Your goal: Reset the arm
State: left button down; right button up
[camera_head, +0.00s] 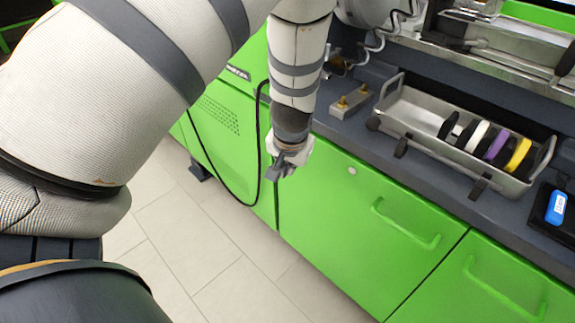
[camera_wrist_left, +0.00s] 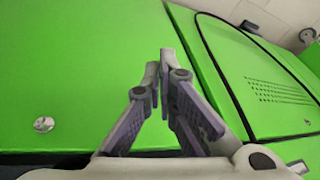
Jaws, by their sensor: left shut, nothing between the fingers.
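My left arm comes in from the left and hangs down in front of the green bench. My left gripper (camera_head: 283,172) is below the worktop edge, in front of the green cabinet doors, apart from the bench parts. In the left wrist view the gripper (camera_wrist_left: 159,72) is shut, its fingertips together and nothing between them. Green cabinet front (camera_wrist_left: 70,75) fills the view behind it. My right gripper is not in either view.
A metal tray (camera_head: 408,117) with several coloured discs stands on the dark worktop (camera_head: 345,130). A small metal block with brass pegs (camera_head: 350,103) is left of it. A black cable (camera_head: 258,140) loops beside the gripper. Door handles (camera_head: 405,225) stick out. The tiled floor (camera_head: 225,250) is clear.

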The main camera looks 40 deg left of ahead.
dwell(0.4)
pick_arm(q)
jog(key=s+d+f+m+g, duration=0.1)
jog(key=s+d+f, duration=0.1)
jog(key=s+f, duration=0.45)
jog(key=s+d+f+g, duration=0.2)
jog(key=s+f, duration=0.2)
jog(key=s, duration=0.5)
jog(key=s+d+f+g+h, duration=0.1)
jog(key=s+d, duration=0.2)
jog(key=s, duration=0.6)
jog(key=s+d+f+m+g+h, duration=0.1)
jog(key=s+d, duration=0.2)
jog(key=s, duration=0.6)
jog(key=shift+d+h, duration=0.2)
jog(key=shift+h, duration=0.2)
jog(key=shift+f, duration=0.1)
